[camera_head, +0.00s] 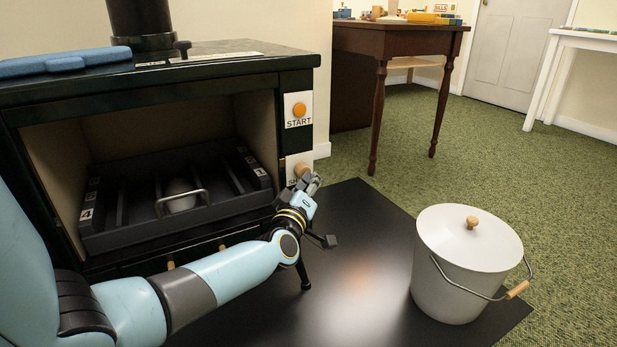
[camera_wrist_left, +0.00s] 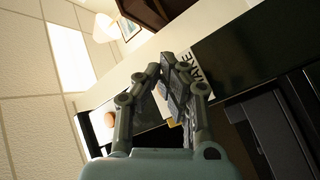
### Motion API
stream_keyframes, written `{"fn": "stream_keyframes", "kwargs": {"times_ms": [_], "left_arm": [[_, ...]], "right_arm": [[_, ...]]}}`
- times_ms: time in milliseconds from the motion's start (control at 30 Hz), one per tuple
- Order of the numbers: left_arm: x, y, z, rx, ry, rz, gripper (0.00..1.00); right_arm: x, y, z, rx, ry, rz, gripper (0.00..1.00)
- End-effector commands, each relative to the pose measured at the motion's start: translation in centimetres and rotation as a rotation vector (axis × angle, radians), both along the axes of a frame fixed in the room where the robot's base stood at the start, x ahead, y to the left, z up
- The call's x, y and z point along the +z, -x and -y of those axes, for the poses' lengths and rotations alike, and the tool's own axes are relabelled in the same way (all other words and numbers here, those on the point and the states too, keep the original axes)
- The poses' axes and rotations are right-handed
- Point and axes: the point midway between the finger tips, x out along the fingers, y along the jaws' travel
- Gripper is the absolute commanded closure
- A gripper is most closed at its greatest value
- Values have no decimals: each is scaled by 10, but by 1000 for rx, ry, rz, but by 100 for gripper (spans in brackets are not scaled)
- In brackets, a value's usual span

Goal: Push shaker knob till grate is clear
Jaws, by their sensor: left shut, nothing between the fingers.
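The stove (camera_head: 150,68) stands open at the left with a dark slotted grate (camera_head: 228,186) inside. A pale rounded lump (camera_head: 180,196) lies on the grate behind a metal handle. The wooden shaker knob (camera_head: 301,168) sits on the stove's right front post, partly hidden by my left gripper. My left gripper (camera_head: 313,184) is shut and empty, its fingertips right at the knob. I cannot tell if they touch it. In the left wrist view the shut fingers (camera_wrist_left: 163,60) lie beside the shaker label (camera_wrist_left: 197,72). My right gripper is out of view.
An orange START button (camera_head: 299,110) is above the knob. A white lidded bucket (camera_head: 462,270) stands on the black floor mat (camera_head: 352,222) at the right. A wooden table (camera_head: 390,42) is behind. The green carpet beyond is open.

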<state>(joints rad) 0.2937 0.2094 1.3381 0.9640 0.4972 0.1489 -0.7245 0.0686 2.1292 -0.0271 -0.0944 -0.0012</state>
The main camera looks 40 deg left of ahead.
Motion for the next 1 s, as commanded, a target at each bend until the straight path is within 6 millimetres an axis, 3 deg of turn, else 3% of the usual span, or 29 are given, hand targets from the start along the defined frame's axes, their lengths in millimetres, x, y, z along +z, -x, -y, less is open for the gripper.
{"fn": "stream_keyframes", "kwargs": {"times_ms": [567,1000], "left_arm": [[1,-1,-3,1,0,1,100],[1,8,18,1,2,1,100]], "right_arm": [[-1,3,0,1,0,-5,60],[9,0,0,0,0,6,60]]}}
